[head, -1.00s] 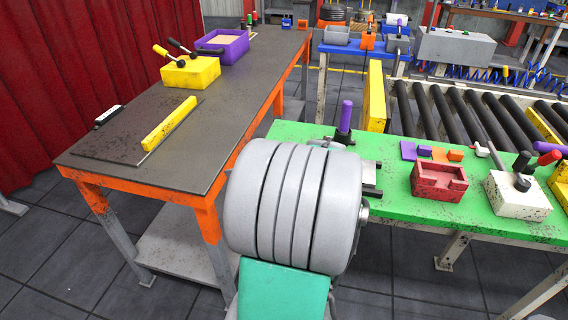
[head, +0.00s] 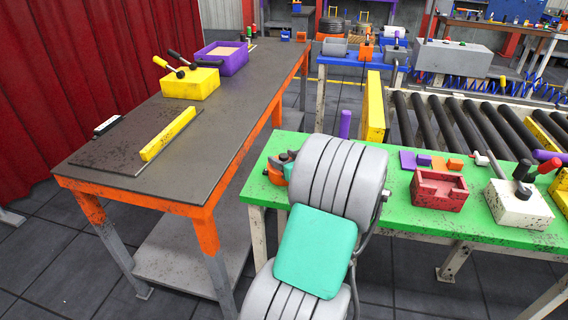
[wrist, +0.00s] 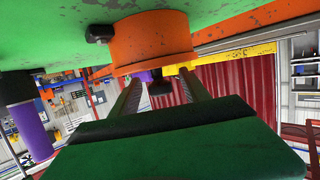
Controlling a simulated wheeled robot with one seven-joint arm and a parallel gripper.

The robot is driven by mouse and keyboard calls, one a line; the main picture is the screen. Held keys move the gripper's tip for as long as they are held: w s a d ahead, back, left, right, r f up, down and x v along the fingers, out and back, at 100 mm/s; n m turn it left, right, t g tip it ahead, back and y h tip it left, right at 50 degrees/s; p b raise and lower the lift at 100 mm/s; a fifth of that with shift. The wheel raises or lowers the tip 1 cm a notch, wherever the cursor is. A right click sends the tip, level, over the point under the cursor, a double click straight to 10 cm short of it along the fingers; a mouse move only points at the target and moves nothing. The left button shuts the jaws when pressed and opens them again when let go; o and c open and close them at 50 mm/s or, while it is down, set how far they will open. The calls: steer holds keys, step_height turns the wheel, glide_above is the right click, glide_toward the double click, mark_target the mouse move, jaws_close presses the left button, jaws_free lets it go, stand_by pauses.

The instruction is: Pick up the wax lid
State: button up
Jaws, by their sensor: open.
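No object is clearly marked as the wax lid. A short round orange piece (wrist: 152,42) is the nearest candidate; it rests against the green table (wrist: 50,30), which shows at the top of the wrist view. My gripper (wrist: 158,82) is open, its two dark fingers pointing at the orange piece. The fingertips look close to its edge; I cannot tell whether they touch it. In the head view, orange (head: 275,177) shows at the green table's left end, beside my arm, and my arm hides most of my gripper there.
A purple upright handle (head: 345,123) stands just behind my arm; it also shows in the wrist view (wrist: 30,130). A red open box (head: 438,190) and white block (head: 518,205) stand right. A dark-topped bench (head: 170,130) lies left, across a gap.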

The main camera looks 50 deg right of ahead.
steer(key=shift+c, duration=0.4)
jaws_close()
